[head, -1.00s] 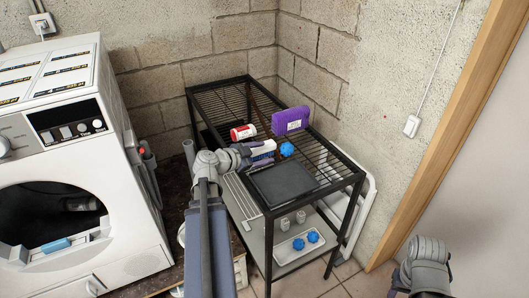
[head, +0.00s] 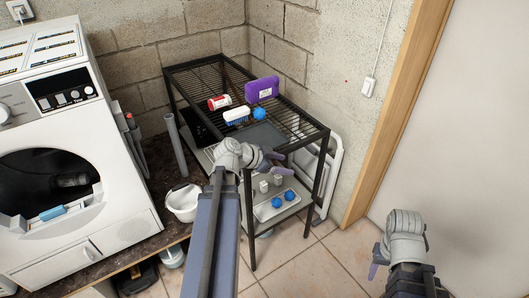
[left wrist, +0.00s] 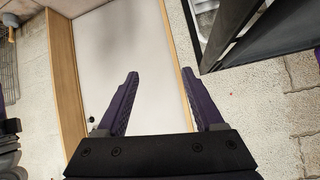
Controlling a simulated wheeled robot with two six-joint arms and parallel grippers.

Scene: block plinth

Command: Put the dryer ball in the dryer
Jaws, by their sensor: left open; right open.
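A blue knobbly ball (head: 259,114) sits on the upper wire shelf of the black rack. Two similar blue balls (head: 283,199) lie in a white tray (head: 262,215) on the lower shelf. The white dryer (head: 100,215) stands at the left, its round dark opening (head: 40,180) uncovered. My left gripper (head: 276,162) is open at the rack's front, below the upper shelf's level and above the tray. In the left wrist view its purple fingers (left wrist: 168,103) are spread with nothing between them. My right gripper (head: 400,256) is open and empty over the floor at the lower right.
On the black rack (head: 300,138), a purple box (head: 262,89), a red-and-white can (head: 219,102) and a blue-and-white brush (head: 236,116) stand near the upper ball. Small grey pieces (head: 271,183) sit behind the tray. A white bucket (head: 183,203) stands between dryer and rack.

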